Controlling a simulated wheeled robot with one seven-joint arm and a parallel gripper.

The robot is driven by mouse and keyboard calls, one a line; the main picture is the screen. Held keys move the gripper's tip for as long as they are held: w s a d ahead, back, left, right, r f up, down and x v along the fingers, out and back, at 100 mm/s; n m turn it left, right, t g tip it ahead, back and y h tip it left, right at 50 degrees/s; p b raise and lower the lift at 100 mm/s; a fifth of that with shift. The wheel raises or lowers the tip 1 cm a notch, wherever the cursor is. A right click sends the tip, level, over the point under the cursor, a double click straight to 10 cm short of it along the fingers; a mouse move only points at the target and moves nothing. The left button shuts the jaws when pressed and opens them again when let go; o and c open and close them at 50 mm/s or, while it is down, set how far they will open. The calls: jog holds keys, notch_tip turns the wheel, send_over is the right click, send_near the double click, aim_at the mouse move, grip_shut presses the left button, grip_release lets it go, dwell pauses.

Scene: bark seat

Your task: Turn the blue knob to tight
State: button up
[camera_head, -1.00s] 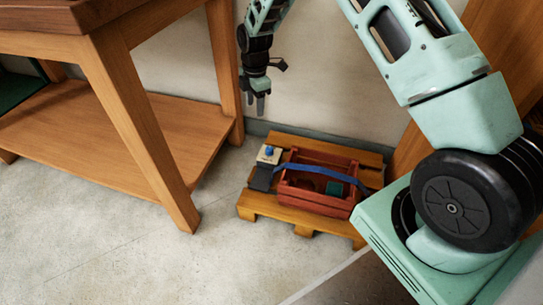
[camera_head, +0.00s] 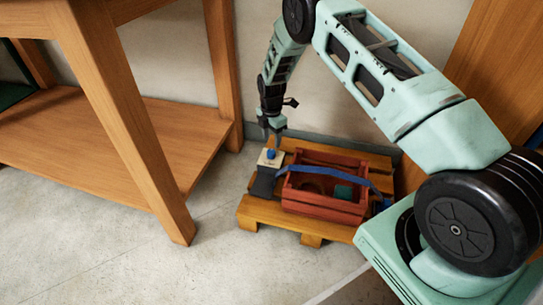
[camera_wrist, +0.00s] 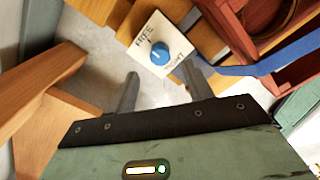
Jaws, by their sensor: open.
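The blue knob (camera_wrist: 160,54) sits on a pale plate (camera_wrist: 148,38) with dark lettering, partly legible as "FREE" at the left side. In the head view the knob (camera_head: 270,154) is on a small block at the left end of the wooden pallet. My gripper (camera_head: 272,137) points down just above the knob. In the wrist view my gripper (camera_wrist: 160,85) has its two fingers spread apart, with the knob between and beyond the fingertips. Nothing is between the fingers. The lettering near the right finger is partly hidden.
A red crate (camera_head: 324,204) stands on the wooden pallet (camera_head: 262,213), with a blue strap (camera_head: 335,176) running across it from the knob block. A wooden table (camera_head: 120,115) stands at the left. The wall is close behind. Open floor lies in front.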

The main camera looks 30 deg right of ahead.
aim_at(271, 151)
notch_tip(271, 151, down, 7)
jog(key=b, duration=0.2)
jog(key=shift+b, duration=0.4)
jog(key=c, duration=1)
